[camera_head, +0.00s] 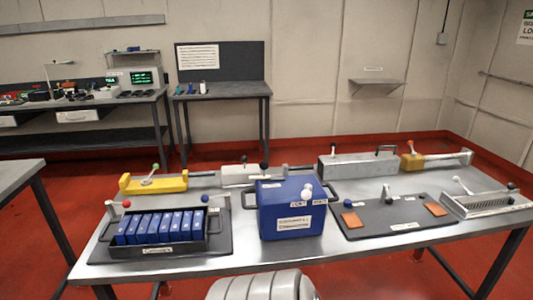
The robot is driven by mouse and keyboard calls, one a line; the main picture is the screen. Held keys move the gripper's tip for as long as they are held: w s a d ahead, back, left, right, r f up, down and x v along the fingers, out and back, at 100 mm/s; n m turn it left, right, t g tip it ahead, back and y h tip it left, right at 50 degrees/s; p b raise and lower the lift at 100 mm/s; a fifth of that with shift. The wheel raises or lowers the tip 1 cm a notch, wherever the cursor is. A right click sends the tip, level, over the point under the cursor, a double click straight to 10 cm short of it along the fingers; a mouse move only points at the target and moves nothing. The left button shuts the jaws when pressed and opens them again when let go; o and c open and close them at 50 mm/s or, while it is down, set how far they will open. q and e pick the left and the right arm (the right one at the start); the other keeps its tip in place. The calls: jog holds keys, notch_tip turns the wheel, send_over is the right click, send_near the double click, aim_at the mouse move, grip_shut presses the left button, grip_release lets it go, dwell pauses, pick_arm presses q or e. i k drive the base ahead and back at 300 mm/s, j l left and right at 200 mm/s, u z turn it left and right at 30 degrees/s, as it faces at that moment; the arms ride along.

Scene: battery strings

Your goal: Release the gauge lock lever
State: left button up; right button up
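Several fixtures with ball-ended levers stand on the grey metal table (262,258); I cannot tell which is the gauge lock lever. A white block (238,176) with a dark knob (264,166) is at the back middle. A grey box (345,165) and a mustard block (413,162) with an orange-knobbed lever (410,146) are at the back right. A silver channel fixture (492,208) at the right edge has a white-knobbed lever (461,184) and a black knob (511,186). Neither gripper is in view.
A black tray (162,248) of blue cells stands front left. A blue box (290,222) with white knobs stands front middle. A black mat (405,209) with orange pads lies front right. Workbenches (95,102) and a wall shelf (377,83) are behind; red floor lies between.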

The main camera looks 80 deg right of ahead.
aim_at(455, 179)
jog(key=z, duration=1)
jog(key=k+z, duration=0.1)
jog(key=z, duration=1.45)
jog(key=l+z, duration=0.1)
jog(key=z, duration=0.9)
jog(key=l+z, duration=0.1)
jog(key=z, duration=0.4)
